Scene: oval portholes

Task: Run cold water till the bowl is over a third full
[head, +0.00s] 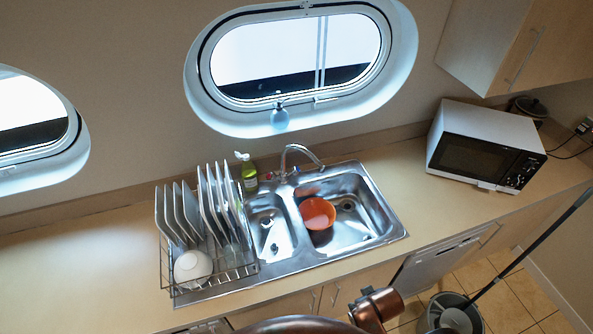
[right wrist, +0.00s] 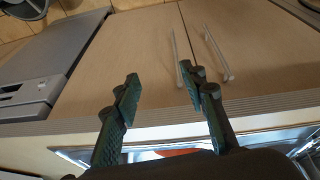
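An orange bowl (head: 318,213) sits upright in the right basin of the steel double sink (head: 356,240), near the divider. A sliver of it also shows in the right wrist view (right wrist: 182,152). The chrome faucet (head: 290,150) arches from behind the sink, its spout toward the bowl. Small red and blue marks show at its base. I see no clear stream, and cannot tell how much water the bowl holds. My right gripper (right wrist: 164,88) is open and empty, in front of the counter edge and cabinet doors. My left gripper is not in view.
A dish rack (head: 212,268) with several plates and a white bowl (head: 192,266) stands left of the sink. A green bottle (head: 249,175) is behind it. A microwave (head: 486,145) stands right. A bucket (head: 455,312) with a mop is on the floor. Counter between sink and microwave is clear.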

